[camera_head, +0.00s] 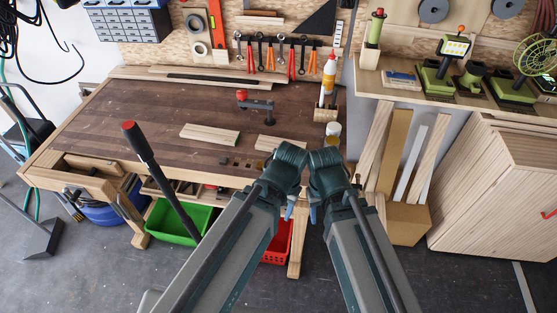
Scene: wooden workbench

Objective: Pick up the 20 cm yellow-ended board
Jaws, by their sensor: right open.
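Two pale wooden boards lie on the brown workbench (130,115). One board (209,133) lies left of my arms near the bench's middle. The other board (278,144) lies further right, partly behind my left arm. I cannot make out a yellow end on either at this size. Both my arms are folded in front of the bench, with no board in them. My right gripper (314,213) hangs low in front of the bench edge, open and apart from the boards. My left gripper (290,212) hangs beside it, small and mostly hidden; its jaws are unclear.
A clamp-like tool (255,103), a white glue bottle (329,75) and a small jar (333,132) stand on the bench. Green (178,222) and red (277,243) bins sit below. Upright planks (393,150) lean at right. The bench's left part is clear.

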